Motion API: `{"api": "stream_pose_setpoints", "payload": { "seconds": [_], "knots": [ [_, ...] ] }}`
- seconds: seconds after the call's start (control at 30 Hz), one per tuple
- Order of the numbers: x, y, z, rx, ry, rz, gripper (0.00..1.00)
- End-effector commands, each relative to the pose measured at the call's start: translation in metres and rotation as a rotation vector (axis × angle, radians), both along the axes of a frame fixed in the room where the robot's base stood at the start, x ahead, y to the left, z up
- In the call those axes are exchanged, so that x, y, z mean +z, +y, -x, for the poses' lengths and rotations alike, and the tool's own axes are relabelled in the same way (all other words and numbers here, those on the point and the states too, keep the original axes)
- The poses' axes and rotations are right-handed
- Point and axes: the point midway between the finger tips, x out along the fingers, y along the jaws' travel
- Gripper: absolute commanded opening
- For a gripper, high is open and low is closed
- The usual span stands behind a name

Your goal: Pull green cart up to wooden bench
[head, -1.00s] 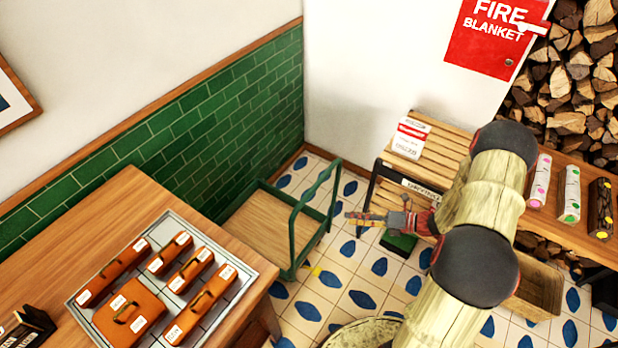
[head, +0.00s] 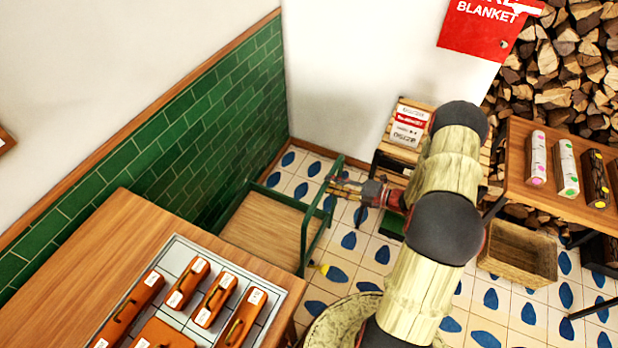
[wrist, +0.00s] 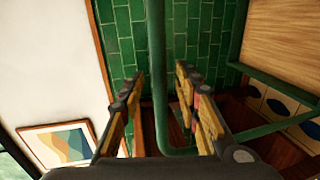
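The green cart (head: 262,228) has a wooden deck and a green tube frame. It stands on the tiled floor beside the green-tiled wall, with its upright handle (head: 310,227) on the right. My gripper (head: 332,187) is at the upper part of the handle. In the wrist view the gripper (wrist: 160,72) is open, with a green bar (wrist: 157,40) between its fingers and visible gaps on both sides. The slatted wooden bench (head: 393,151) is at the back right, partly hidden by my arm, with printed boxes (head: 408,122) on it.
A wooden table (head: 130,230) with a tray of orange cases (head: 187,283) fills the lower left. A wooden crate (head: 518,254) sits on the floor at right, near a shelf with wrapped logs (head: 567,167).

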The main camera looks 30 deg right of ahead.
Motion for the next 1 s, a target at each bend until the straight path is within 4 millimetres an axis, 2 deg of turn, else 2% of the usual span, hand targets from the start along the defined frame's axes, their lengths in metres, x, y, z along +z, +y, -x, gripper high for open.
{"api": "stream_pose_setpoints", "payload": {
  "seconds": [0.3, 0.5, 0.83, 1.0],
  "knots": [
    [-0.011, 0.030, -0.036, 0.004, -0.001, 0.001, 0.33],
    [-0.014, 0.042, -0.051, 0.003, 0.001, 0.001, 0.33],
    [-0.014, 0.043, -0.055, 0.001, 0.000, 0.001, 0.33],
    [-0.014, 0.043, -0.055, 0.001, 0.000, 0.001, 0.24]
  ]
}}
